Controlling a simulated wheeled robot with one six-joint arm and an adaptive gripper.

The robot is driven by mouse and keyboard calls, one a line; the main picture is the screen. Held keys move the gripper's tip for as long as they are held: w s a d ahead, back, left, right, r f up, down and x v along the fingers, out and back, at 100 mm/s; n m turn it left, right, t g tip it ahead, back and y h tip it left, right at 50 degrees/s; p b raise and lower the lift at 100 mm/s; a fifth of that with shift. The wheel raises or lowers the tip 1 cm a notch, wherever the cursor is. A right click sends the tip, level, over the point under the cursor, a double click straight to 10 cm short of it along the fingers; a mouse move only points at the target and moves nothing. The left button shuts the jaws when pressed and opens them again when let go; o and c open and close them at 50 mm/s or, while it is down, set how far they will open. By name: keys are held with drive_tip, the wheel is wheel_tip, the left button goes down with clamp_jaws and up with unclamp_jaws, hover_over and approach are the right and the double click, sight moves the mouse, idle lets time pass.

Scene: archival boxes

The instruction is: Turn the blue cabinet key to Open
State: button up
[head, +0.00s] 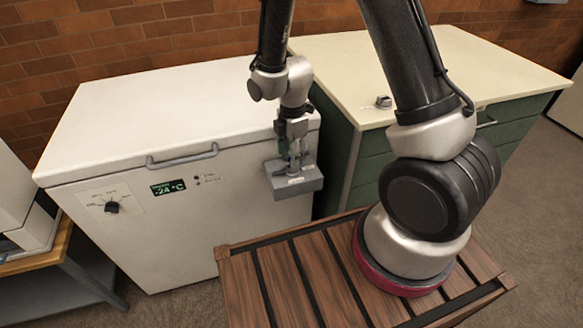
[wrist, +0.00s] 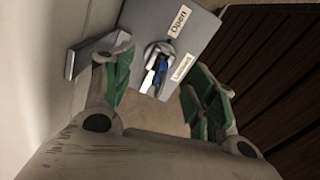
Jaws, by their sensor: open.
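A grey lock box (head: 295,184) sits low in front of the white chest's right front corner. In the wrist view its grey plate (wrist: 203,27) carries an "Open" label at the top and a "Locked" label lower right. A round metal lock with a blue key (wrist: 160,70) is between and left of the labels. The key slants down-left; its exact setting I cannot tell. My gripper (wrist: 162,62) is open, its green-padded fingers on either side of the key in the picture and apart from it. In the head view my gripper (head: 294,150) points down just above the box and hides the key.
The white chest freezer (head: 110,130) with a dial and display stands behind left. A green cabinet (head: 372,165) with a pale top stands behind right, a small metal object (head: 383,102) on it. My arm stands over a slatted wooden surface (head: 285,285) in front.

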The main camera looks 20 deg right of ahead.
drive_tip(key=shift+r, duration=4.3)
drive_tip(key=s+d+r+m+t, duration=0.2)
drive_tip(key=s+d+r+m, duration=0.5)
drive_tip(key=s+r+m, duration=0.2)
drive_tip(key=s+d+r+m+t, duration=0.2)
drive_tip(key=s+d+r+m, duration=0.6)
drive_tip(key=r, duration=0.6)
drive_tip(key=s+m, duration=0.2)
drive_tip(key=m, duration=0.1)
drive_tip(key=shift+r, duration=0.25)
